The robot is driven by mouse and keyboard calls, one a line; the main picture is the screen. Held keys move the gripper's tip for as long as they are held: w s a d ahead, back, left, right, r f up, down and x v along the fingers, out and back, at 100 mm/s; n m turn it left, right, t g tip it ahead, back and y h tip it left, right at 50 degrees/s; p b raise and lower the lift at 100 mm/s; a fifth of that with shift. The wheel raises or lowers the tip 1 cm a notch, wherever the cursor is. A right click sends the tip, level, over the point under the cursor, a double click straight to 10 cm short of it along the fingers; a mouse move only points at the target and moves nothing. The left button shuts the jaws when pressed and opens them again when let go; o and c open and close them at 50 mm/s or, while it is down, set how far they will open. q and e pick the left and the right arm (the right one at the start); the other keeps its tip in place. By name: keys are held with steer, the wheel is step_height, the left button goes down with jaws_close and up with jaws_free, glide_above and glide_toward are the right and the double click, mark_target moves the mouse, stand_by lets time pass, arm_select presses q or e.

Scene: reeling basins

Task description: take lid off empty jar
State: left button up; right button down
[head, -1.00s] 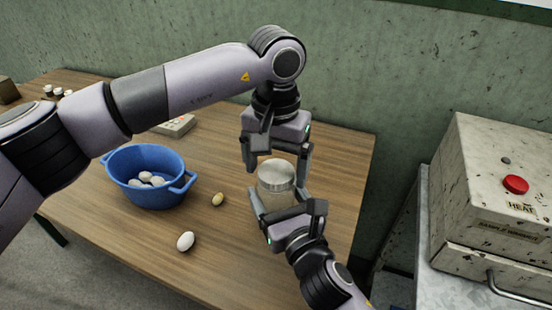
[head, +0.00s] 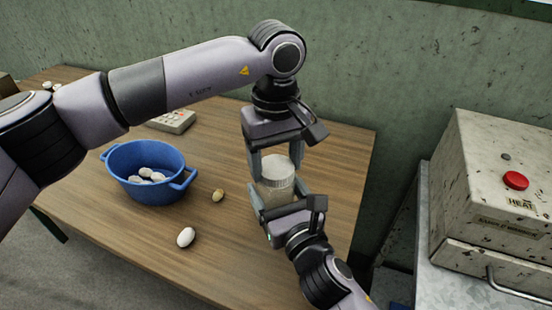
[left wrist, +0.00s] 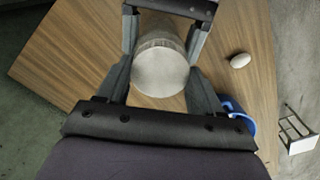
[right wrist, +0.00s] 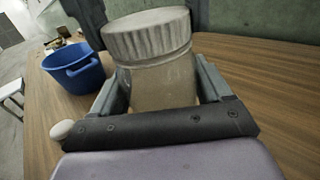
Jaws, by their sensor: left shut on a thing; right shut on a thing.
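The jar (head: 274,194) is see-through and looks empty. It stands upright on the wooden table with a pale, ridged lid (head: 278,172) on its top. The lid also shows in the right wrist view (right wrist: 147,34), touching the jar's mouth (right wrist: 158,80). My left gripper (head: 275,160) comes from above and is shut on the lid, one finger on each side; the lid shows between its fingers in the left wrist view (left wrist: 160,68). My right gripper (head: 278,203) is shut on the jar's body from the front. The jar's base is partly hidden by the right fingers.
A blue basin (head: 150,192) with several white cocoons stands to the left. A grey device (head: 172,121) lies behind the basin. A metal heater box (head: 500,190) stands at the right.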

arm_select(q)
steer(key=n, duration=1.4)
steer(key=shift+n, duration=0.3)
steer(key=n, duration=1.2)
steer(key=shift+r, duration=0.1)
steer(key=n, duration=1.4)
steer(key=shift+n, duration=0.3)
steer(key=n, duration=0.3)
steer(key=shift+n, duration=0.3)
